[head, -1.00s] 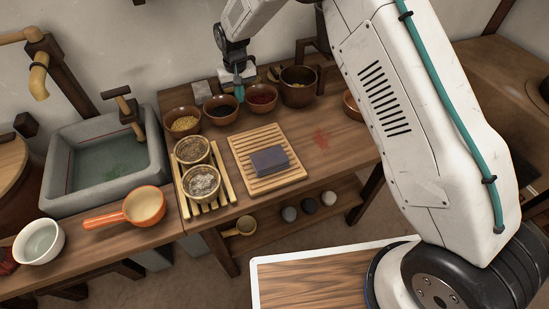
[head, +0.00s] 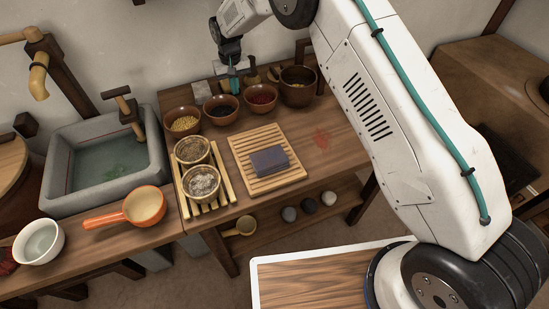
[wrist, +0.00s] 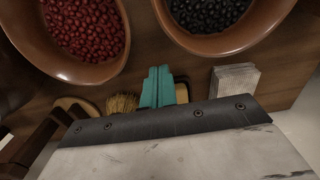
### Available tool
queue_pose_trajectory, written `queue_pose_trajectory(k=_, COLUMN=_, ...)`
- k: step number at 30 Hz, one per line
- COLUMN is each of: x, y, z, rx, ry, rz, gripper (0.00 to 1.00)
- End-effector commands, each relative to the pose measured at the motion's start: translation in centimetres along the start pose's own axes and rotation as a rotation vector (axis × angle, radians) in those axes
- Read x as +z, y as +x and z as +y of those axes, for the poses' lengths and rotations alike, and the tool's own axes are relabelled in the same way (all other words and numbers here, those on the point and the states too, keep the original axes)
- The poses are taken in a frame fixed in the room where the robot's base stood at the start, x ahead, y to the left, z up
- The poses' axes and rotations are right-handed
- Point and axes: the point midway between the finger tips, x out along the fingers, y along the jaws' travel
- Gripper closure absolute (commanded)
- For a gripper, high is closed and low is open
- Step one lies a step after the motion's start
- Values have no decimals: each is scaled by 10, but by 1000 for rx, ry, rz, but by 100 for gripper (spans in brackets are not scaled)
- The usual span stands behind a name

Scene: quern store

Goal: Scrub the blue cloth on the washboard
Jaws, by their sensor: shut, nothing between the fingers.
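A folded, dull blue cloth (head: 270,160), block-like in shape, lies on a slatted wooden board (head: 246,149) that looks like the washboard, on the wooden table. My gripper (head: 233,80) hangs at the back of the table, behind the bowls and well away from the cloth. Its teal fingers (wrist: 158,88) are together and empty in the wrist view. A brush with pale bristles (wrist: 122,103) lies beside the fingers. The cloth and board are outside the wrist view.
Bowls of yellow grain (head: 184,121), dark beans (head: 221,108) and red beans (head: 260,97) stand near my gripper. A grey block (wrist: 236,80) lies close by. Two bowls sit on a slatted rack (head: 214,207). A stone sink (head: 105,165) is at left.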

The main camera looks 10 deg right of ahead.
Motion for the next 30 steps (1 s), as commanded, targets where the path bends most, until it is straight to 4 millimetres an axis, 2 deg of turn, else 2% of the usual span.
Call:
queue_pose_trajectory(k=8, x=-11, y=1, z=0, rx=0, ry=0, rz=0, gripper=100)
queue_pose_trajectory(k=21, x=-47, y=3, z=0, rx=0, ry=1, rz=0, gripper=100)
queue_pose_trajectory(k=30, x=-52, y=2, z=0, rx=0, ry=0, rz=0, gripper=100)
